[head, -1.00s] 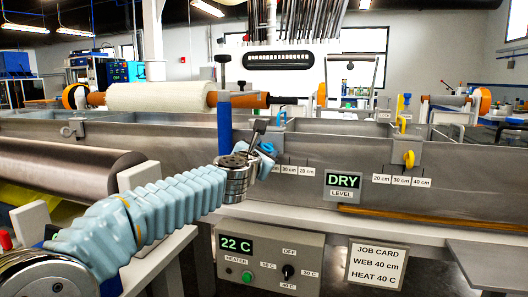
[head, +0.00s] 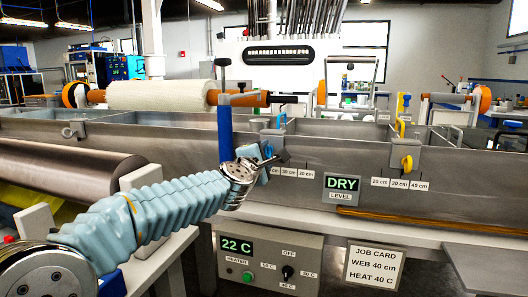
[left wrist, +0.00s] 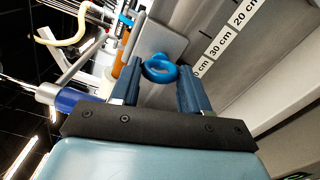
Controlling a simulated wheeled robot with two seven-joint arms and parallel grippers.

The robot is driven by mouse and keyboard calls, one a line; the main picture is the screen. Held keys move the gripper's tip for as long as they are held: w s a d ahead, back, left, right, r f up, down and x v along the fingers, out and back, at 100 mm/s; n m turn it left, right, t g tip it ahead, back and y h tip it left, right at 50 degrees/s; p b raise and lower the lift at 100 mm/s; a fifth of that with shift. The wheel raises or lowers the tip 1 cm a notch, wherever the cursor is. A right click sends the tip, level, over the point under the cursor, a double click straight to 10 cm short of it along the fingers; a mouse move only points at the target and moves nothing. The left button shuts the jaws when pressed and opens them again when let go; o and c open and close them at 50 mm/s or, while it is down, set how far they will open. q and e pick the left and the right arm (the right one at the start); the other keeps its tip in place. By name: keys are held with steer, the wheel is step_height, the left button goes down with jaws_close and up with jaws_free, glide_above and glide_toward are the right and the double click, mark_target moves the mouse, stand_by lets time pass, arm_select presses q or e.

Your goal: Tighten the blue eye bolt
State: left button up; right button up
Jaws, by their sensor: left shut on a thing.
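The blue eye bolt (left wrist: 160,68) shows in the left wrist view as a ring between the two fingers of my left gripper (left wrist: 161,88). It sits by a grey metal bracket (left wrist: 158,45) on the tank wall. The gripper is shut on the ring. In the head view my left gripper (head: 272,160) is at the front wall of the tank, by the left scale labels, and it hides the bolt. My right gripper is in neither view.
A yellow eye bolt (head: 407,162) is on the right bracket. A blue post (head: 225,133) stands just left of my gripper. The heater box (head: 268,258) and job card (head: 374,267) are below. A large grey roller (head: 70,172) lies at left.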

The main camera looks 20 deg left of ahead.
arm_select(q)
steer(key=shift+m+p, duration=0.4)
steer(key=shift+m, duration=0.9)
steer(key=shift+f, duration=0.1)
steer(key=o, duration=1.1)
steer(key=shift+c, duration=0.2)
steer(key=shift+s, duration=0.1)
steer(key=s, duration=1.3)
steer(key=shift+s+a, duration=0.2)
steer(key=shift+s, duration=0.15)
